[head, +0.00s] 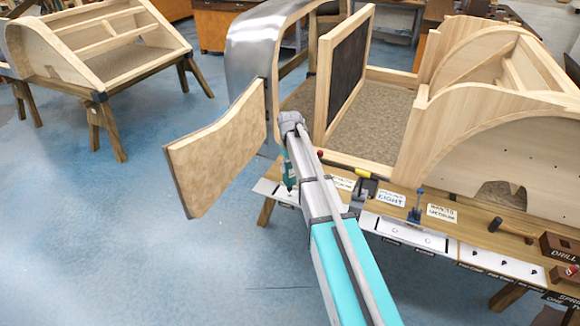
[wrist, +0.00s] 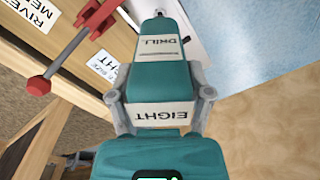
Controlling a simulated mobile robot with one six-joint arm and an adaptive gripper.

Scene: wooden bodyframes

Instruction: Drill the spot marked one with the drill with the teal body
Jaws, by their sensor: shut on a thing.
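The drill with the teal body (head: 289,173) is mostly hidden behind my arm in the head view. In the wrist view the drill (wrist: 160,72) fills the middle, with the labels DRILL and EIGHT on it. My gripper (wrist: 165,114) has a grey finger on each side of the drill and is shut on it. In the head view my gripper (head: 289,160) is at the left end of the workbench. The drill's lower end is over a white sheet (head: 268,188); I cannot tell whether they touch. I cannot make out a drilling spot marked one.
A curved wooden panel (head: 220,145) stands close to the left of my gripper. A wooden bodyframe (head: 345,158) is behind the workbench (head: 470,228). A red-handled tool (wrist: 75,55) is beside the drill. A hammer (head: 512,229) lies at right. Blue floor is clear at left.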

